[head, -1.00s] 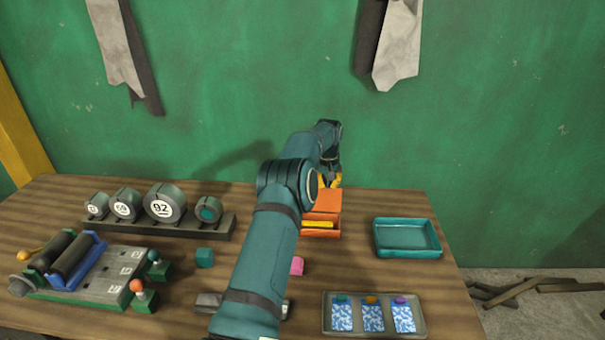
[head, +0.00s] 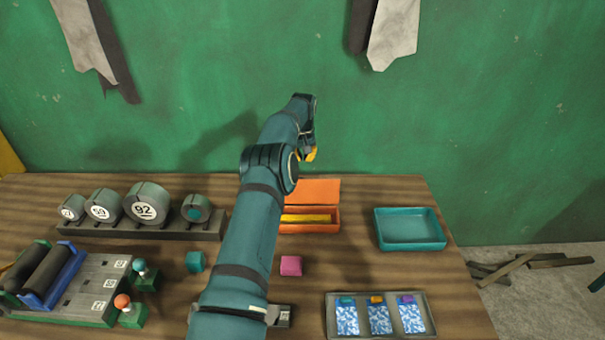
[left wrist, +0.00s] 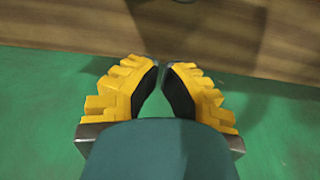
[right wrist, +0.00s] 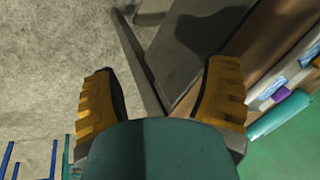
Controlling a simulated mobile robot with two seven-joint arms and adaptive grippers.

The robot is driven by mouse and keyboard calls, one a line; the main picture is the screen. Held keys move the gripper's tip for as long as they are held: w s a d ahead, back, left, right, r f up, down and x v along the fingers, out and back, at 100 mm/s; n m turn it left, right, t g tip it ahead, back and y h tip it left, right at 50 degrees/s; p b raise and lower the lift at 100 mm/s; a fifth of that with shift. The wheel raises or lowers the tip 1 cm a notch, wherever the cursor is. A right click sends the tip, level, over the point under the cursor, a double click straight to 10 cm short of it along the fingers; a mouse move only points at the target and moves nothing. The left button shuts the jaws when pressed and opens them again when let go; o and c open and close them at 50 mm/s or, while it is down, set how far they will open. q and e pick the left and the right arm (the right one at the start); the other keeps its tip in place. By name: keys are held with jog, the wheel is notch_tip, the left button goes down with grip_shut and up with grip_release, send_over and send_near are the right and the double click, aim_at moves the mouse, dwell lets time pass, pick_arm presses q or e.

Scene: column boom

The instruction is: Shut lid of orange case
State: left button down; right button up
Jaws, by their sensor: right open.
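The orange case (head: 310,228) stands near the back of the table, partly hidden by my left arm. Its lid (head: 318,189) is open, leaning back behind the box, and a yellow item (head: 308,218) shows inside. My left gripper (head: 311,155) is above and behind the lid, against the green wall in the picture, and apart from the case. In the left wrist view the fingertips (left wrist: 160,66) are close together with a narrow gap and nothing visible between them. My right gripper (right wrist: 160,75) is open and empty, shown only in its wrist view.
A teal tray (head: 409,246) stands right of the case. A grey tray (head: 340,330) with patterned cards is at the front. A pink cube (head: 291,265) and a teal cube (head: 195,261) lie on the table. A rack of round weights (head: 147,203) stands left.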

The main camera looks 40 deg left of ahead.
pick_arm(q)
jog(key=shift+s+d+f, duration=0.3)
jog(key=shift+s+f, duration=0.1)
jog(key=shift+f, duration=0.4)
jog(key=shift+s+d+f, duration=0.35)
jog(key=shift+s+f, duration=0.05)
jog(key=shift+f, duration=0.35)
jog(key=shift+s+d+f, duration=0.3)
jog(key=shift+s+f, duration=0.1)
jog(key=shift+f, duration=0.4)
pick_arm(e)
jog(key=shift+a, duration=0.1)
pick_arm(q)
jog(key=shift+s+d+r+t+y+b, duration=0.15)
jog(key=shift+s+r+t+y+b, duration=0.2)
jog(key=shift+b, duration=0.3)
pick_arm(e)
jog(key=shift+s+d+f, duration=0.15)
jog(key=shift+d+f, duration=0.5)
jog(key=shift+f, duration=0.1)
